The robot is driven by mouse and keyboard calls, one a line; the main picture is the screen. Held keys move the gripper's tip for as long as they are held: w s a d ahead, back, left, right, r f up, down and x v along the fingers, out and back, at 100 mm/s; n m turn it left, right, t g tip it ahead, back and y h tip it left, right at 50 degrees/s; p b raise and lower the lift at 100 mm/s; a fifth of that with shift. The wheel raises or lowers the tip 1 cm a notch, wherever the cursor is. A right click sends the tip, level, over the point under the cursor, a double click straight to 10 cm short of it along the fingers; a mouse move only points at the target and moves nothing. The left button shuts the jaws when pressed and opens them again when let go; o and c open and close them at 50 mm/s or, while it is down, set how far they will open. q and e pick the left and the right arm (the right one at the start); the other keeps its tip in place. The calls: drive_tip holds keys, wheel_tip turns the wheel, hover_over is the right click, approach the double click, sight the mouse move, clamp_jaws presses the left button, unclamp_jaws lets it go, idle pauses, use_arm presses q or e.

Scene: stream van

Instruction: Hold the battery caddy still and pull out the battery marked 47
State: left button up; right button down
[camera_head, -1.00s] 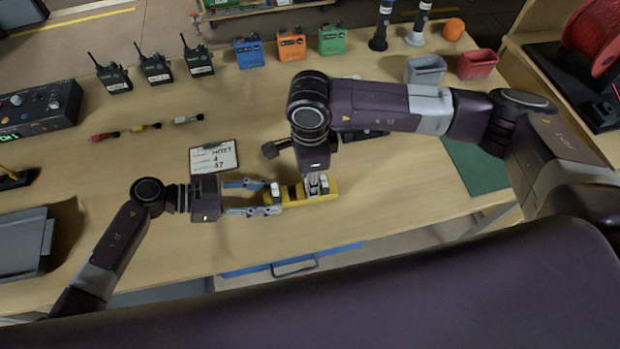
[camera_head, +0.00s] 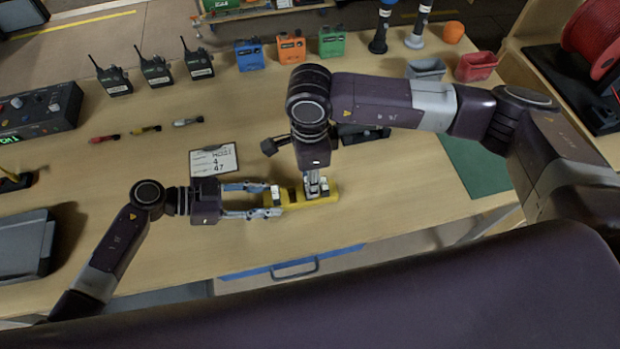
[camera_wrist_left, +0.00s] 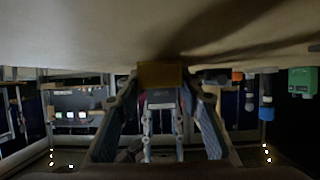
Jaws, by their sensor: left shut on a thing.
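The yellow battery caddy (camera_head: 297,201) lies on the table near its front edge. My left gripper (camera_head: 272,199) is shut on the caddy's left end, its fingers along the long sides; in the left wrist view the yellow caddy (camera_wrist_left: 161,74) shows between the fingertips. My right gripper (camera_head: 318,188) points down from above at the caddy's right part, with its fingertips at the caddy's top. Whether they are closed on a battery I cannot tell. The battery's number is not readable. A clipboard card (camera_head: 213,159) with "4" and "47" lies behind the left gripper.
Three handheld radios (camera_head: 155,68) and blue, orange and green boxes (camera_head: 291,48) stand along the back. Small red, yellow and grey items (camera_head: 145,129) lie left of centre. Grey and red bins (camera_head: 425,69) and a green mat (camera_head: 476,165) are at the right.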

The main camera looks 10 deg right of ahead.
drive_tip(key=shift+r, duration=1.05)
drive_tip(key=shift+r, duration=1.45)
use_arm(q)
drive_tip(key=o, duration=1.2)
drive_tip(key=shift+o, duration=0.2)
drive_tip(key=v, duration=1.2)
drive_tip(key=shift+f, duration=0.1)
